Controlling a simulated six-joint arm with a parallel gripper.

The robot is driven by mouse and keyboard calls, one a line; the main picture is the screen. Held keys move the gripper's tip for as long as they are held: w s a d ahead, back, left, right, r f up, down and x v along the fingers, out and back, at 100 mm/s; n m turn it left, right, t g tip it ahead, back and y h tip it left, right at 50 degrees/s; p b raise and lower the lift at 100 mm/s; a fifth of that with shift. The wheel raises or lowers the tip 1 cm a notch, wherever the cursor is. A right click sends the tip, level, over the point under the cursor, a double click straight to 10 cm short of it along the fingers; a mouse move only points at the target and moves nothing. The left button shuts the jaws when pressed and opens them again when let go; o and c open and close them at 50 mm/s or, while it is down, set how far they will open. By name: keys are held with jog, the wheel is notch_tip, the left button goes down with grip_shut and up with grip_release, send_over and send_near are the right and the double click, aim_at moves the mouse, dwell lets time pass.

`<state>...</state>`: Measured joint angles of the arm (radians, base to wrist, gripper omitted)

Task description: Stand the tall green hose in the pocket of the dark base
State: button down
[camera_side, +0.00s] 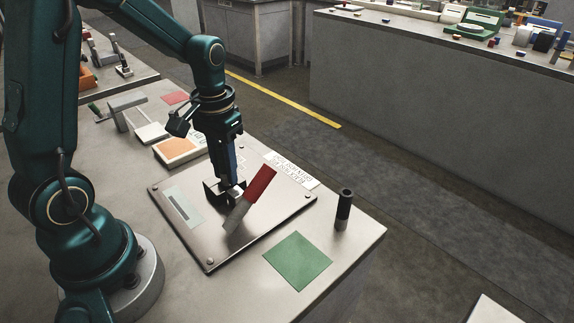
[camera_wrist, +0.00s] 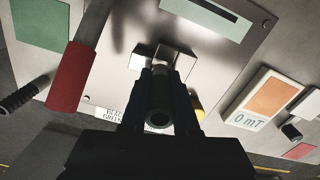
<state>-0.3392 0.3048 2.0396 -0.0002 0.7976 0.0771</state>
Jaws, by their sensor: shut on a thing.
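My gripper (camera_side: 230,178) points down over the brownish metal plate and is shut on a dark tube. The tube (camera_wrist: 159,105) shows end-on between the fingers in the wrist view. It looks dark grey, and I cannot make out green on it; the fingers hide most of it. Just below the gripper is a small block with dark and pale faces (camera_side: 213,193), and its pale faces also show in the wrist view (camera_wrist: 181,62). I cannot tell whether the tube's lower end is inside it or above it.
A red and grey bar (camera_side: 261,182) slants across the plate (camera_side: 273,218), close right of the gripper. A black cylinder (camera_side: 344,207) stands near the table's right edge. A flat green square (camera_side: 298,260) lies in front. An orange-faced meter (camera_side: 178,149) sits behind left.

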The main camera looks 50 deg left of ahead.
jog(key=shift+f, duration=0.5)
dwell(0.5)
jog(key=c, duration=0.6)
grip_release()
notch_tip(320, 180, up, 5)
jog(key=shift+w+f, duration=0.1)
jog(key=shift+f, duration=0.1)
jog(key=shift+d+r, duration=0.1)
jog(key=shift+r, duration=0.25)
jog(key=s+d+r+m+t, duration=0.3)
jog(key=s+d+r+t, duration=0.2)
jog(key=s+d, duration=0.3)
jog(key=shift+s+r+t, duration=0.3)
jog(key=shift+s+r, duration=0.1)
jog(key=shift+r, duration=0.2)
